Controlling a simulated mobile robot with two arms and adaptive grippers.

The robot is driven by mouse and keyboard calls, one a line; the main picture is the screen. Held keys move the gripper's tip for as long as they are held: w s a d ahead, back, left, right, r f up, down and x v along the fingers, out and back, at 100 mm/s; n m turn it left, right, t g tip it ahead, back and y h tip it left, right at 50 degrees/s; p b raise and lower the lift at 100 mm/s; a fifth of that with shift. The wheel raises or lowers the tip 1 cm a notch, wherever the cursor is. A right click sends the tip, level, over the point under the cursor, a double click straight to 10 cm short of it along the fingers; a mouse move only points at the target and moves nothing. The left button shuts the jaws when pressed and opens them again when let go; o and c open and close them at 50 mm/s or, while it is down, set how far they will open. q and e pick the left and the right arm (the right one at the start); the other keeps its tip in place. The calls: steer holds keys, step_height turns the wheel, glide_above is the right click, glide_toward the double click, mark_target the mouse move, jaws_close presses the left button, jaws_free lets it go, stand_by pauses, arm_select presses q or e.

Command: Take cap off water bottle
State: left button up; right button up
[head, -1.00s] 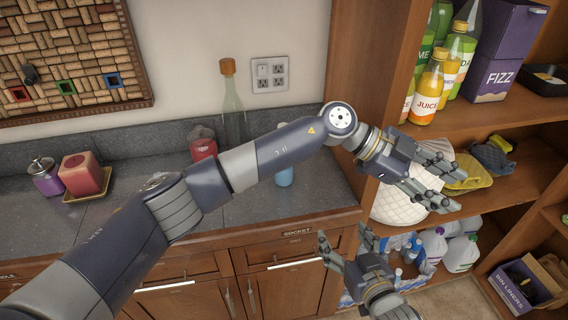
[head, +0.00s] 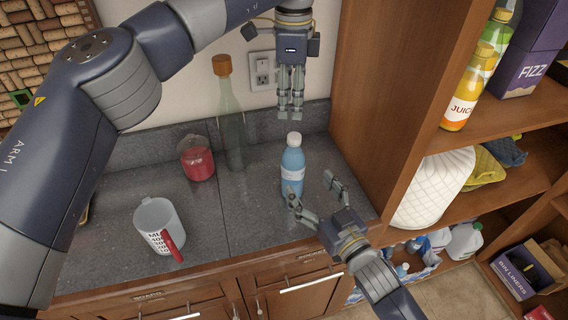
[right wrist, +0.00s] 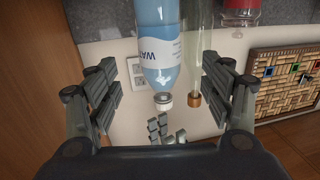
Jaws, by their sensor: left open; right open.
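A blue water bottle (head: 292,168) with a white cap (head: 294,139) stands upright on the grey counter. My left gripper (head: 290,112) is open, pointing down, with its fingertips just above the cap and apart from it. My right gripper (head: 313,188) is open beside the bottle's lower body, on its front right side. In the right wrist view the bottle (right wrist: 160,50) appears upside down between my right gripper's spread fingers, with the white cap (right wrist: 163,101) on it. My left gripper's fingertips (right wrist: 163,128) show just beyond the cap there.
A tall corked glass bottle (head: 231,125) and a red jar (head: 197,160) stand left of the water bottle. A measuring cup (head: 158,228) with a red handle is at the front left. A wooden shelf panel (head: 385,100) rises close on the right.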

mark_target(299, 171)
steer(key=shift+w+a+r, duration=0.2)
steer(key=shift+w+r, duration=0.05)
steer(key=shift+w, duration=0.15)
steer(key=shift+w+a+r, duration=0.15)
steer(key=shift+w+r, duration=0.05)
steer(key=shift+w, duration=0.2)
arm_select(q)
steer(key=shift+s+d, duration=0.25)
steer(key=shift+s, duration=0.15)
arm_select(e)
steer(key=x, duration=0.6)
steer(key=shift+w+a+f, duration=0.2)
steer(key=shift+a+f, duration=0.05)
steer(key=shift+f, duration=0.1)
arm_select(q)
steer(key=shift+s+r, duration=0.1)
arm_select(e)
steer(key=shift+w+a, duration=0.1)
steer(key=shift+w, duration=0.1)
arm_select(q)
steer(key=shift+s+d+r, duration=0.15)
steer(key=shift+s+d, duration=0.1)
steer(key=shift+s, duration=0.05)
arm_select(e)
steer(key=shift+r, duration=0.2)
arm_select(q)
steer(key=shift+w, duration=0.1)
arm_select(e)
steer(key=shift+w, duration=0.1)
